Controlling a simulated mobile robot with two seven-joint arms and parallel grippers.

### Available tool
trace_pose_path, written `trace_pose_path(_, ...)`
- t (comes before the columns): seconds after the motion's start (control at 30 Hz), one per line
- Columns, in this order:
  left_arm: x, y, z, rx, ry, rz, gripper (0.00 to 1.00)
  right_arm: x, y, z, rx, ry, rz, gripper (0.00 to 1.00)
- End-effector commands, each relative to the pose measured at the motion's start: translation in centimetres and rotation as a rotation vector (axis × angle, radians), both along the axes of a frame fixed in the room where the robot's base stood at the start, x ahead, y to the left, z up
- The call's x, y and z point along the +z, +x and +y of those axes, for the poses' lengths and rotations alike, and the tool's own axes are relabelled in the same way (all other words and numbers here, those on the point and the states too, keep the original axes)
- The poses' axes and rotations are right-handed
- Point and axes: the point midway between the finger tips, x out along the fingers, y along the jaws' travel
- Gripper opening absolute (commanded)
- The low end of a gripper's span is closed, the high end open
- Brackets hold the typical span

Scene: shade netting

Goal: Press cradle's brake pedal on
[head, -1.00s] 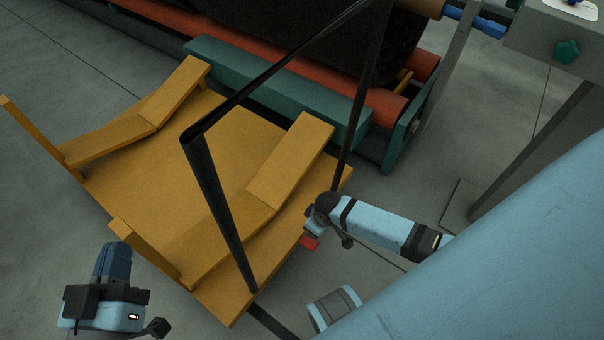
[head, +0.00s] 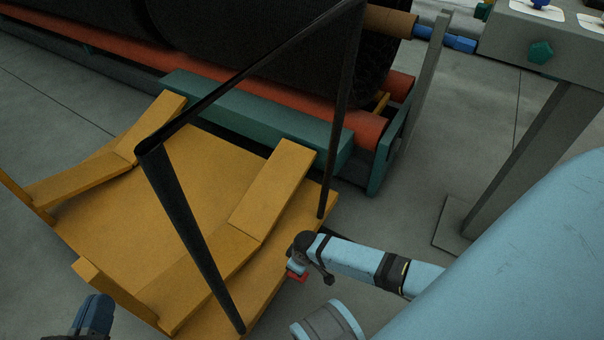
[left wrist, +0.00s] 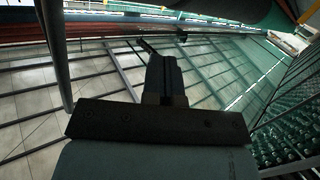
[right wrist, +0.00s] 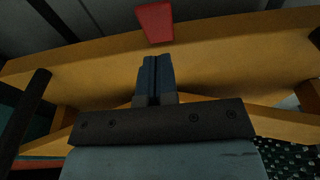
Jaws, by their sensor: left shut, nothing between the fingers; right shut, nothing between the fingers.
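The cradle (head: 190,185) is a yellow-orange platform with sloped rails and a black bar frame over it. Its red brake pedal (head: 297,277) shows at the near right edge, partly covered by my right gripper (head: 294,267). In the right wrist view the pedal (right wrist: 155,22) stands out from the yellow edge, just beyond the shut fingertips (right wrist: 155,62) and in line with them. I cannot tell whether they touch. My left gripper (head: 95,314) is shut and empty at the bottom left, apart from the cradle, partly cut off by the frame edge.
Behind the cradle are a teal beam (head: 260,115), a red-orange roller (head: 365,125) and a large black roll (head: 270,50). A grey stand (head: 530,150) with a control box (head: 530,45) is at the right. Black bars (head: 190,240) rise over the cradle. Floor between cradle and stand is clear.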

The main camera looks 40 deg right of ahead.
Motion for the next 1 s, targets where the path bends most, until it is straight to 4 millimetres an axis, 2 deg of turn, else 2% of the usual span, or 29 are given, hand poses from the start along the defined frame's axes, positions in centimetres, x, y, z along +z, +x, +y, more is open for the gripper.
trace_pose_path(0.03, -0.5, 0.4, 0.2, 0.000, 0.022, -0.040, 0.00, -1.6, 0.2, 0.1, 0.000, 0.000, 0.000, 0.00)
trace_pose_path(0.1, -0.4, 0.8, 0.5, 0.002, 0.049, -0.088, 0.00, -2.7, -0.3, -0.2, 0.000, -0.001, 0.001, 0.00)
trace_pose_path(0.3, 0.1, 1.5, 0.9, 0.006, 0.097, -0.174, 0.00, -4.4, -0.8, -0.4, 0.000, -0.001, 0.000, 0.00)
trace_pose_path(1.0, 0.9, 1.5, 0.9, 0.004, 0.094, -0.176, 0.00, -4.7, -1.2, -0.6, -0.001, -0.001, 0.001, 0.00)
